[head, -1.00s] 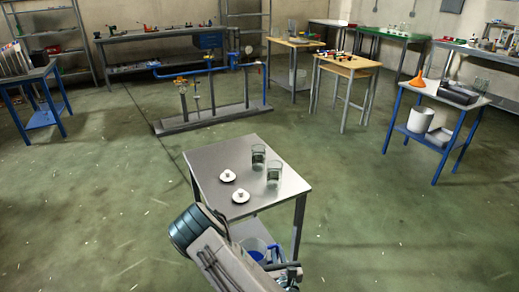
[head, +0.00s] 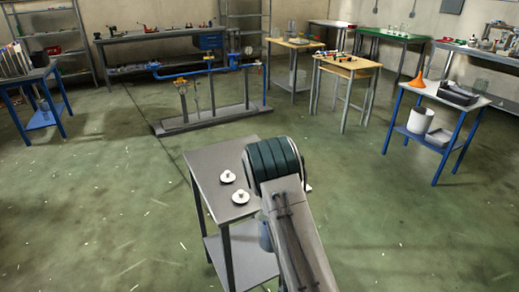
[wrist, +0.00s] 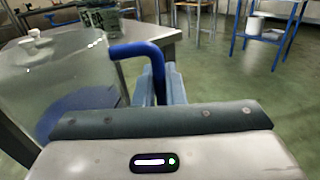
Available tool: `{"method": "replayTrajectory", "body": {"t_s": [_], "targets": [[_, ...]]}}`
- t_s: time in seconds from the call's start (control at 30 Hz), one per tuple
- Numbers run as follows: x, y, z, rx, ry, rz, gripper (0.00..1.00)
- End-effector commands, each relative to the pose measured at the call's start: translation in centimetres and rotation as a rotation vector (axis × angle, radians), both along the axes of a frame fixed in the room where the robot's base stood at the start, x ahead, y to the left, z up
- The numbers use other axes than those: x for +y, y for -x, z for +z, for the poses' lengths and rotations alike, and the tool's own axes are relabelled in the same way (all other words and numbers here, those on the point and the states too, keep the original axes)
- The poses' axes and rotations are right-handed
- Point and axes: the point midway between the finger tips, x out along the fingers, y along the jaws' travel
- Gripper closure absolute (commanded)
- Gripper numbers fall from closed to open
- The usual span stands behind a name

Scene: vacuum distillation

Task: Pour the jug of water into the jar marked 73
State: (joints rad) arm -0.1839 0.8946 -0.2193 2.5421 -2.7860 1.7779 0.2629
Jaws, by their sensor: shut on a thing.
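The clear jug (wrist: 62,75) with a blue handle (wrist: 137,49) fills the left of the wrist view. My gripper (wrist: 163,84) is shut on the handle, with the jug beside the table. A small bluish part of the jug (head: 264,236) shows beside my arm in the head view. The glass jars (wrist: 104,19) stand on the metal table (head: 212,160), at the top of the wrist view. No number is readable on them. My arm hides the jars in the head view.
Two white lids with knobs, one farther (head: 227,177) and one nearer (head: 241,197), lie on the tabletop. The table has a lower shelf (head: 245,262). The floor to the right is clear up to a blue-legged table (head: 440,95) with an orange funnel (head: 417,80).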

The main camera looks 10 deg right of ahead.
Motion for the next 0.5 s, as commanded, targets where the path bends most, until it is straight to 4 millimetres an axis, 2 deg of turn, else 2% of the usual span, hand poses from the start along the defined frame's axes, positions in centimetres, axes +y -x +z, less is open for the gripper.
{"method": "replayTrajectory", "body": {"t_s": [0.03, 0.2, 0.5], "targets": [[-1.0, -0.3, 1.1, -0.009, -0.003, -0.039, 1.0], [-4.2, -1.1, 3.7, -0.011, -0.003, -0.168, 1.0], [-8.9, -2.2, 7.3, -0.01, -0.003, -0.355, 1.0]]}}
